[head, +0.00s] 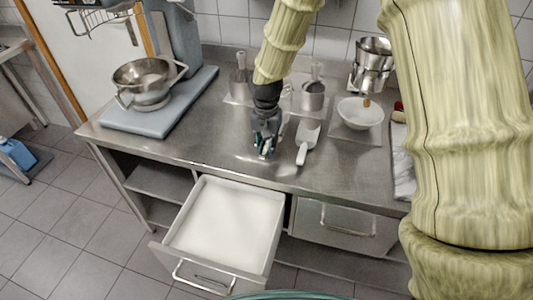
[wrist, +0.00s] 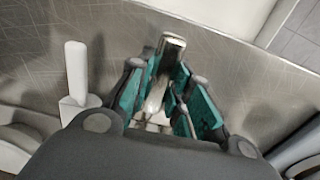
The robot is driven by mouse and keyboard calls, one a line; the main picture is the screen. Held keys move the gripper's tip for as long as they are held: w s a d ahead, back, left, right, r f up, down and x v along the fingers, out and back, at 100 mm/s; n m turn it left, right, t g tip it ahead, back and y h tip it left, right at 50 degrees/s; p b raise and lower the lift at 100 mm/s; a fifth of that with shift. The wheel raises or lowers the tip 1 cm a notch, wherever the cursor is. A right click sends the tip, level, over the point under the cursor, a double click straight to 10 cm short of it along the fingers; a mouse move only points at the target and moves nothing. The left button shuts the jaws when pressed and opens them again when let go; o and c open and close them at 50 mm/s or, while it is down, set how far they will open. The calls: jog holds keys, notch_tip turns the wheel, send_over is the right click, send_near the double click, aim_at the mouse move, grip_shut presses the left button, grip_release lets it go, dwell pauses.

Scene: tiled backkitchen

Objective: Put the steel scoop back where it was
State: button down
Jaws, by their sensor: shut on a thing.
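My gripper (head: 265,150) is low over the steel worktop near its front edge, behind the open drawer. In the wrist view its teal-padded fingers (wrist: 168,95) are closed around a shiny metal handle, which I take to be the steel scoop (wrist: 171,46). The handle points toward the counter's front edge. The rest of the scoop is mostly hidden by the fingers and gripper body. Whether it touches the worktop I cannot tell.
An open, seemingly empty white drawer (head: 225,222) juts out below the worktop (head: 200,138). A mixer with a steel bowl (head: 146,82) stands at left. Metal containers (head: 313,96), a white bowl (head: 359,113) and stacked steel pots (head: 372,60) stand behind and right.

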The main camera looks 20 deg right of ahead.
jog(key=shift+s+f, duration=0.1)
jog(key=shift+s, duration=0.15)
jog(key=shift+s+f, duration=0.1)
jog(key=shift+f, duration=0.2)
jog(key=shift+f+p, duration=0.65)
jog(key=shift+f, duration=0.95)
jog(key=shift+f, duration=0.15)
jog(key=c, duration=1.3)
grip_release()
jog(key=shift+r+b, duration=1.85)
jog(key=shift+r, duration=4.3)
